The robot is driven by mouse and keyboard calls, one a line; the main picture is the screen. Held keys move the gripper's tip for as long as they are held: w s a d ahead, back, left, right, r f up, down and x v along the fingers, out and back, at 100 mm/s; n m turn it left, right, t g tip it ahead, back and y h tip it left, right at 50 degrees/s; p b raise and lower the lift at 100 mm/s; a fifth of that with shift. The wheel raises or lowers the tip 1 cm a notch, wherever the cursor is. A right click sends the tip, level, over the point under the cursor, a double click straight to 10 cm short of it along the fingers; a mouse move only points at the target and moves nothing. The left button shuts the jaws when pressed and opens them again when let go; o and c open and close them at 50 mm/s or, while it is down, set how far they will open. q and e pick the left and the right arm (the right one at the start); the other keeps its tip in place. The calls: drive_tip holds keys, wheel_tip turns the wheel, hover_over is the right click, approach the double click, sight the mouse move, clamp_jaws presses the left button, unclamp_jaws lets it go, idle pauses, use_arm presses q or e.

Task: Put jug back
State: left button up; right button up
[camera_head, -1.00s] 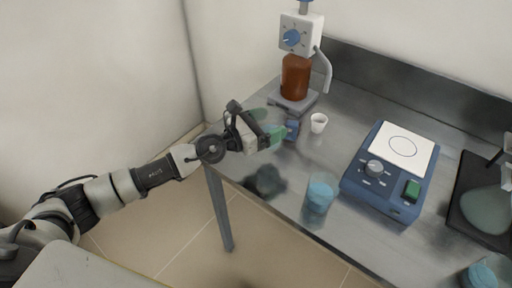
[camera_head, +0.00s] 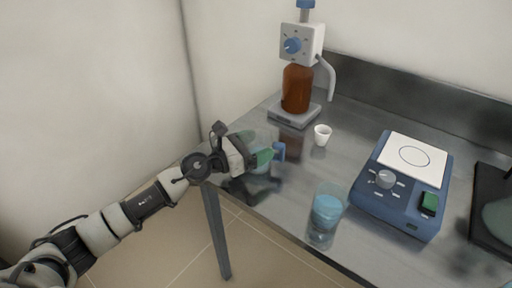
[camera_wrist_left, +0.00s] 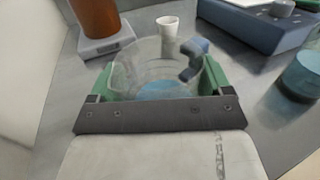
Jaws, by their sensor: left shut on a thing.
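The clear jug (camera_wrist_left: 150,62), with a blue handle (camera_wrist_left: 193,60) and some blue liquid low inside, is between the green fingers of my left gripper (camera_wrist_left: 155,82) in the left wrist view. My left gripper is shut on it. In the head view the gripper (camera_head: 262,158) and the blue handle (camera_head: 280,151) show near the left end of the steel table (camera_head: 345,135). The gripper hides most of the jug there. I cannot tell whether the jug's base touches the table. My right gripper is not in view.
A bottle-top dispenser on a brown bottle (camera_head: 297,89) stands on a scale (camera_head: 294,116) behind. A small white cup (camera_head: 323,135) is near it. A beaker with blue liquid (camera_head: 327,212) stands near the front edge. A blue stirrer (camera_head: 397,209) is at right.

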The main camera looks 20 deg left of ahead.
use_arm(q)
drive_tip(key=shift+f, duration=0.2)
drive_tip(key=o, duration=1.3)
drive_tip(key=shift+r, duration=0.25)
drive_tip(key=shift+s+a+f, duration=0.15)
drive_tip(key=shift+s+a, duration=0.05)
drive_tip(key=b+v, duration=0.4)
drive_tip(key=v, duration=0.6)
drive_tip(key=shift+s+a+f, duration=0.1)
drive_tip(key=shift+s+a, duration=0.05)
drive_tip(key=shift+s+a+r, duration=0.2)
drive_tip(key=shift+s+a, duration=0.1)
drive_tip(key=shift+s, duration=0.05)
drive_tip(key=shift+s+a, duration=0.1)
